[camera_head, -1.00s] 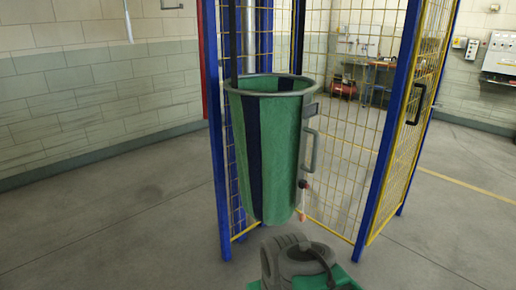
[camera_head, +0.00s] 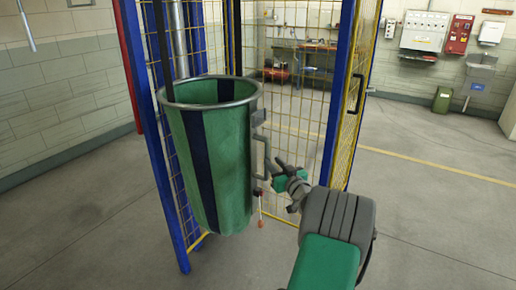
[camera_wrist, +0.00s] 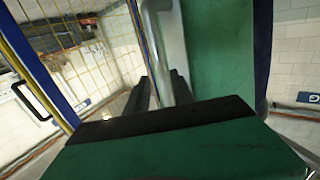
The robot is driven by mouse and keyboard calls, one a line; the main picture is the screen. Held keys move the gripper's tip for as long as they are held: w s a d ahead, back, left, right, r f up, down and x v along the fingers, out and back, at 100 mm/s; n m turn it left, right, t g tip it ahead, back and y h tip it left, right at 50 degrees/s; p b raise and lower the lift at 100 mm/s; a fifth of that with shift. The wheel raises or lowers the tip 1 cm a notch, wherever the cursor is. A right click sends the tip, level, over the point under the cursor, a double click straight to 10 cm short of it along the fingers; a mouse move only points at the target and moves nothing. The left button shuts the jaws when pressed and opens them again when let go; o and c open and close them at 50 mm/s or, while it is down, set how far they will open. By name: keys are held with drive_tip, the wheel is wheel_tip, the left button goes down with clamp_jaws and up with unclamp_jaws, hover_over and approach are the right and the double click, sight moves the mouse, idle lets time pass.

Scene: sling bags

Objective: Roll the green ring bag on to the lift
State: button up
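The green ring bag (camera_head: 228,165) has a grey ring at its rim, dark vertical stripes and a grey side handle (camera_head: 267,152). It is upright at the front of the blue-posted, yellow-mesh cage (camera_head: 335,95), which looks like the lift. My gripper (camera_head: 280,168) is just right of the handle in the head view. In the wrist view my gripper (camera_wrist: 158,92) has its two dark fingers apart, with the grey handle (camera_wrist: 165,45) running down between or just beyond them. Contact cannot be told. The green bag (camera_wrist: 220,50) fills the right of that view.
A red-knobbed rod (camera_head: 260,205) hangs low beside the bag. A cage door with a dark handle (camera_head: 354,95) stands to the right. Wall boxes (camera_head: 425,32), a sink (camera_head: 480,72) and a green bin (camera_head: 442,99) are at the back right. The floor on the right is clear.

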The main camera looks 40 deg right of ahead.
drive_tip(key=p+x, duration=0.2)
drive_tip(key=x, duration=0.5)
drive_tip(key=shift+w+a, duration=0.15)
drive_tip(key=shift+w, duration=0.3)
drive_tip(key=shift+c, duration=0.3)
clamp_jaws()
idle(0.5)
